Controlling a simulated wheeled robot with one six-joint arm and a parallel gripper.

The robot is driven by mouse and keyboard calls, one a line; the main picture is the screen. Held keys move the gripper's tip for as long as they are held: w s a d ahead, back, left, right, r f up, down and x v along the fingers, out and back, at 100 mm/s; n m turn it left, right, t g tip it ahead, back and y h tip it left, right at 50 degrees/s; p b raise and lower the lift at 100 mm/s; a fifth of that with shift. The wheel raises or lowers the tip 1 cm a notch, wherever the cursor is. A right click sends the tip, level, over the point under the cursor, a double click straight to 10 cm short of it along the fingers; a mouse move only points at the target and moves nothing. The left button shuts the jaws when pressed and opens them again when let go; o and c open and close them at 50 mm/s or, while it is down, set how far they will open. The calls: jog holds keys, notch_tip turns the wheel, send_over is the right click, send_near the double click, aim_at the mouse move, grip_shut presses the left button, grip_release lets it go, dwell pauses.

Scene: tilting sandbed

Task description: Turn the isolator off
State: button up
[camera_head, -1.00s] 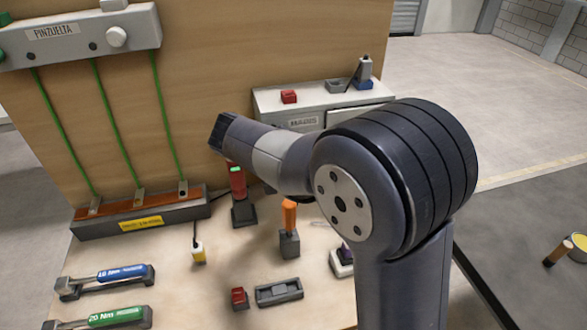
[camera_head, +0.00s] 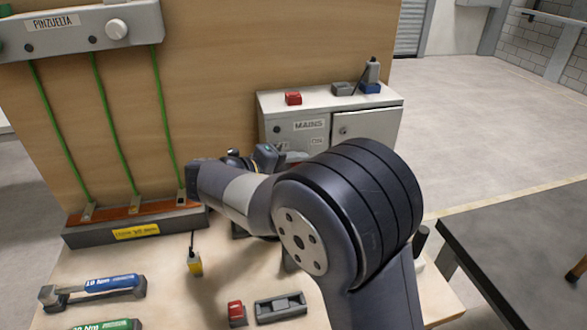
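A grey metal cabinet labelled MAINS (camera_head: 369,133) stands at the back right of the bench, with a label reading ON on its front. It looks like the isolator's housing. A handle or switch cannot be made out clearly, as my arm covers the lower left of its front. My arm reaches across the bench, and my gripper (camera_head: 267,155) shows small beyond the forearm, close to the cabinet's left front. Its fingers are partly hidden, so I cannot tell if they touch anything or are open.
A PINZUELTA box (camera_head: 85,30) with a white knob and green cables is on the wooden board. A dark table (camera_head: 520,250) stands right.

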jog(key=o, duration=1)
jog(key=shift+c, duration=0.2)
jog(key=v, duration=1)
jog(key=shift+s+a+b, duration=0.25)
jog(key=shift+a+b, duration=0.05)
